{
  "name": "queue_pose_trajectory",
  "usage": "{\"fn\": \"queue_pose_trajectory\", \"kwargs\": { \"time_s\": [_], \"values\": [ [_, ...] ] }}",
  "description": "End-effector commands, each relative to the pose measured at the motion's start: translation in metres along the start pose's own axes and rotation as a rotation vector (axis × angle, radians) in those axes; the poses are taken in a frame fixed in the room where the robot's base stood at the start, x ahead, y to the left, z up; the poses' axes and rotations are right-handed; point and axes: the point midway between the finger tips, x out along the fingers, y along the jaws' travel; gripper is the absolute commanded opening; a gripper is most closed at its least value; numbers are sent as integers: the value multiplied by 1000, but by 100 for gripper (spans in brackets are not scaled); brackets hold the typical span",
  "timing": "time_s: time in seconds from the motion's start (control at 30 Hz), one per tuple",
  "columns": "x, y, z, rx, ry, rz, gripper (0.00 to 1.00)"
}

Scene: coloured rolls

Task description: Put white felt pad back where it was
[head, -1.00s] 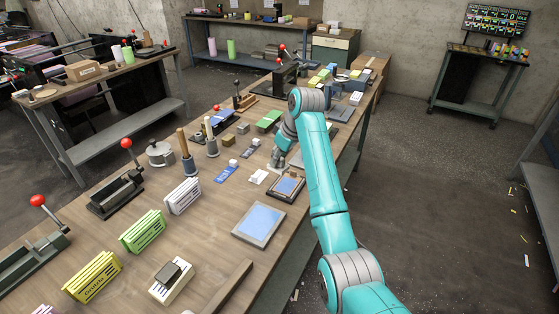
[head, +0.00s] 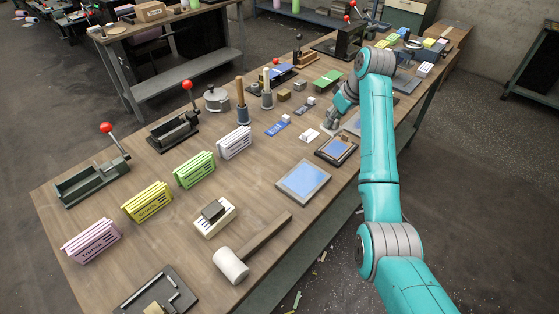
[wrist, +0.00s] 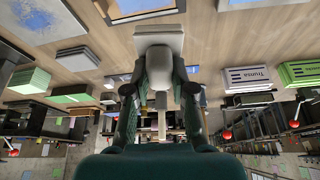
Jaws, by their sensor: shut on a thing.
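In the wrist view, my gripper (wrist: 159,88) has its two dark fingers closed around a pale grey-white block, which I take for the white felt pad (wrist: 159,42). The fingers hide part of its sides. In the head view, my gripper (head: 329,131) is low over the right side of the workbench (head: 255,178). A small white piece (head: 308,135) shows just left of the fingertips. I cannot tell from the head view whether it is the held pad or touches the bench.
A dark-framed blue screen (head: 336,149) lies right beside my gripper, and a pale-framed one (head: 303,181) lies nearer. Blue cards lie to the left. Card boxes, red-knobbed presses and a white-headed mallet (head: 231,265) stand or lie further along the bench.

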Motion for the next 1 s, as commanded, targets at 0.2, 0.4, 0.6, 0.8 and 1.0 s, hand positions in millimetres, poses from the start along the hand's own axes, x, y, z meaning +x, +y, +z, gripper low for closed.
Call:
{"fn": "queue_pose_trajectory", "kwargs": {
  "time_s": [0.2, 0.4, 0.6, 0.8, 1.0],
  "values": [
    [10, -34, -16, -33, 0, -13, 0],
    [27, -98, -40, -88, 0, -36, 0],
    [37, -147, -55, -128, 1, -53, 0],
    [43, -165, -58, -142, 1, -60, 0],
    [55, -166, -52, -142, -1, -61, 0]
  ]
}}
